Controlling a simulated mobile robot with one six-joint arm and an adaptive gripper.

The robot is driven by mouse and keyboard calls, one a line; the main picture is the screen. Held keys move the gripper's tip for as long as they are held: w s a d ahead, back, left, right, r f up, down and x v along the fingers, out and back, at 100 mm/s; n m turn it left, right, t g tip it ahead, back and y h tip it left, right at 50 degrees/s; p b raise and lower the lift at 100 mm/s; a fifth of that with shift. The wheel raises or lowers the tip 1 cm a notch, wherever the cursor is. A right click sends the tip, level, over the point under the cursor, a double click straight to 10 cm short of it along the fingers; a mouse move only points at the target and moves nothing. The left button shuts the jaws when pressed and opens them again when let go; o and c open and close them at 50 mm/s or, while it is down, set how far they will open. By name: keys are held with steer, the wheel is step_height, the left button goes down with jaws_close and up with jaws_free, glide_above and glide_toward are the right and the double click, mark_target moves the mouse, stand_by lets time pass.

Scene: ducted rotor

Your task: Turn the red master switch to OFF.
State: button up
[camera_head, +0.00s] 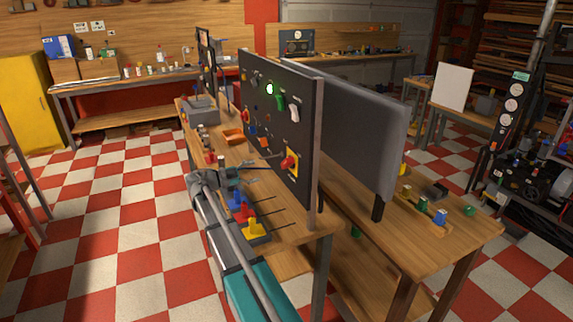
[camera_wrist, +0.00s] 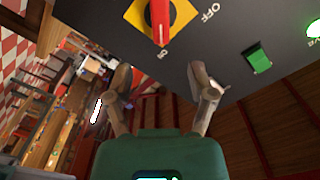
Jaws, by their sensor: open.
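The red master switch (camera_head: 290,162) is a rotary handle on a yellow plate, low on the near edge of the dark upright panel (camera_head: 308,100). In the wrist view the red handle (camera_wrist: 160,22) is cut by the top edge and points down at the ON label (camera_wrist: 161,54). The OFF label (camera_wrist: 209,13) is to its right. My gripper (camera_wrist: 160,82) is open and empty, its two fingers spread below the switch in that view and not seen touching it. In the head view my gripper (camera_head: 254,174) is just left of the switch, in front of the panel.
A green lamp (camera_head: 270,89) glows on the panel. A green rocker (camera_wrist: 259,60) is beside the switch. Red, blue and yellow levers (camera_head: 253,228) stand on the wooden bench below my gripper. An orange tray (camera_head: 233,135) lies farther back. A second grey panel (camera_head: 350,120) stands behind.

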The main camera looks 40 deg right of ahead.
mark_target(284, 164)
steer(key=x, duration=1.2)
steer(key=shift+d, duration=0.2)
